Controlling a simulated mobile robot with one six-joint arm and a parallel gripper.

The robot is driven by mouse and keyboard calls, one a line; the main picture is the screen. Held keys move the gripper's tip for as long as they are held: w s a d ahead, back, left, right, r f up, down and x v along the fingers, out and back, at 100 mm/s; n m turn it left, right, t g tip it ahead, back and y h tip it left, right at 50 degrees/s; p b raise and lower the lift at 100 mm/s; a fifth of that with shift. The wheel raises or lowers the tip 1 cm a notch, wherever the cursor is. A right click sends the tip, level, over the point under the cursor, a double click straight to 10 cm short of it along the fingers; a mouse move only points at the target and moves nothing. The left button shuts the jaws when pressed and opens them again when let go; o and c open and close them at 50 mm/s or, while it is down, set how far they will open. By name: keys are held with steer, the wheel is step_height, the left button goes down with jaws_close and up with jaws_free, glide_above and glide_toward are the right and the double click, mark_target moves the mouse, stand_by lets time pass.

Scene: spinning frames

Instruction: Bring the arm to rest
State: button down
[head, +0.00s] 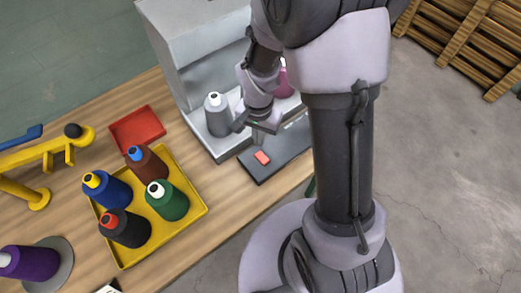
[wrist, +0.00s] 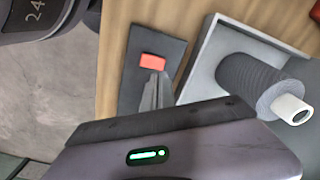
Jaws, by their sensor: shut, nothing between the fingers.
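My gripper (head: 241,124) hangs at the front of the grey machine, beside a grey cone of yarn (head: 217,118). In the wrist view its thin grey fingers (wrist: 157,88) are together with nothing between them. They point towards a small red block (wrist: 152,61), which sits on a dark plate (wrist: 135,85). The head view also shows the red block (head: 262,157) on the dark plate, just below my gripper. My arm is bent and reaches down over the machine. Whether the fingers touch anything cannot be told.
The grey machine (head: 185,50) rises behind, with a pink cone (head: 283,85) partly hidden by my arm. A yellow tray (head: 126,258) holds several cones. A red tray (head: 137,130), a yellow stand (head: 45,152) and a purple cone (head: 28,262) are to the left. Pallets (head: 470,45) stand at upper right.

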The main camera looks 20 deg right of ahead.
steer(key=shift+r, duration=0.1)
step_height(320, 180, up, 12)
steer(key=s+a+n+t+b, duration=0.1)
steer(key=s+t+b, duration=0.1)
steer(key=s+t, duration=0.1)
steer(key=s+a+r+n+t+y+b, duration=0.1)
steer(key=s+a+r+n+t+y, duration=0.1)
steer(key=s+r, duration=0.7)
steer(key=shift+s+a+n+t+b, duration=0.35)
steer(key=shift+s+a+n+t, duration=0.05)
steer(key=shift+a+n, duration=0.1)
